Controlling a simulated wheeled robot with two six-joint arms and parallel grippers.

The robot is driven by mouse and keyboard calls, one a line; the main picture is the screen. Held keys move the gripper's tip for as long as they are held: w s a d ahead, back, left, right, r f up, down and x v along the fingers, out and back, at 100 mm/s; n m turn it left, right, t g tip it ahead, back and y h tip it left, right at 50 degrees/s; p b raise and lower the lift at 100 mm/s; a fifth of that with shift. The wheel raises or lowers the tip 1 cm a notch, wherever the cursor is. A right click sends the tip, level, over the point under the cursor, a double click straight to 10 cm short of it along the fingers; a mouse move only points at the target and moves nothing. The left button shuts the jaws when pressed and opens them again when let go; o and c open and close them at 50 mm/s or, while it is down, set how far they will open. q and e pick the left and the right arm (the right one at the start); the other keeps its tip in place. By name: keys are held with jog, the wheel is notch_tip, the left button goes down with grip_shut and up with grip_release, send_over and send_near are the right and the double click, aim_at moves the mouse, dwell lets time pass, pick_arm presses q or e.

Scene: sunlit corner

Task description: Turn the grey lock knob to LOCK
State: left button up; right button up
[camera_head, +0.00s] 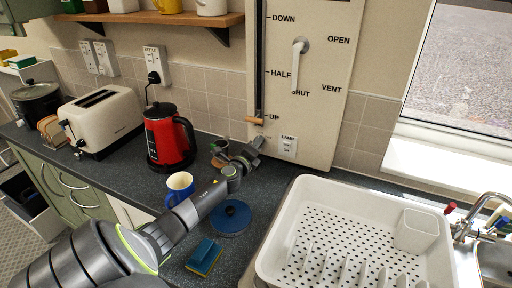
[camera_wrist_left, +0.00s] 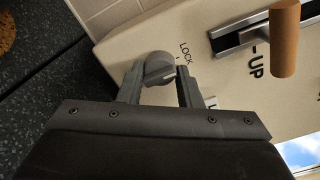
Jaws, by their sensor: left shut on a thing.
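The grey lock knob (camera_wrist_left: 158,68) is on the cream panel (camera_wrist_left: 215,80), low down near its edge, with the word LOCK printed beside it in the left wrist view. My left gripper (camera_wrist_left: 160,85) is shut on the knob, one finger on each side of it. The knob's raised ridge shows, but I cannot tell exactly which mark it points to. In the head view my left gripper (camera_head: 254,148) is at the panel's lower left corner and hides the knob. My right gripper is not in view.
A slider with a wooden handle (camera_head: 254,120) is just above my left gripper, and a white lever (camera_head: 299,65) is higher. A blue mug (camera_head: 180,188), red kettle (camera_head: 168,137), sponge (camera_head: 204,257) and white dish rack (camera_head: 285,225) surround my left arm.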

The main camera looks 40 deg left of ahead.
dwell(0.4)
pick_arm(q)
jog(key=o, duration=1)
jog(key=shift+c, duration=0.2)
jog(key=shift+s, duration=0.1)
jog(key=b+v, duration=0.1)
jog(key=v, duration=1.6)
jog(key=shift+s+b, duration=0.15)
jog(key=shift+b, duration=0.2)
